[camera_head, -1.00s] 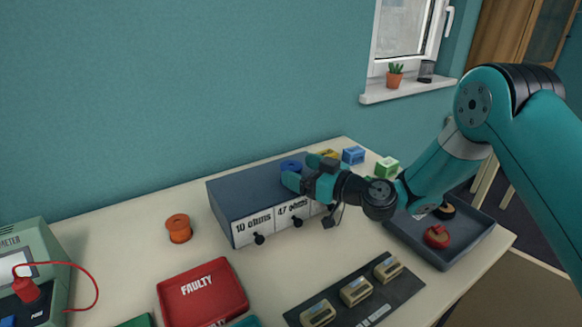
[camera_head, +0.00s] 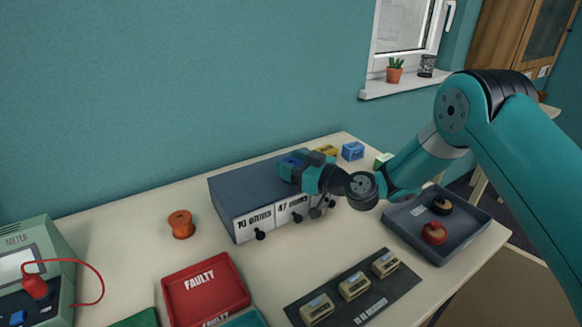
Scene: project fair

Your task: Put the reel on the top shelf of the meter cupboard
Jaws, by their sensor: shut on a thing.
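My gripper (camera_head: 290,168) is at the top of the dark blue-grey drawer unit (camera_head: 240,192), shut on a blue reel (camera_head: 291,160). The fingers hide most of the reel, and I cannot tell whether it still touches the unit's top. An orange reel (camera_head: 181,224) stands on the table left of the drawer unit. A wooden cupboard with a glazed door (camera_head: 530,45) stands at the far upper right, partly cut off by the frame; I cannot tell if it is the meter cupboard, and its shelves are not clear.
On the table (camera_head: 125,235) are a red FAULTY tray (camera_head: 205,287), a dark tray (camera_head: 425,246) with red and black items, a strip of beige blocks (camera_head: 353,286), and a green meter (camera_head: 35,275). A yellow block (camera_head: 326,151) and a blue block (camera_head: 353,151) lie behind my gripper.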

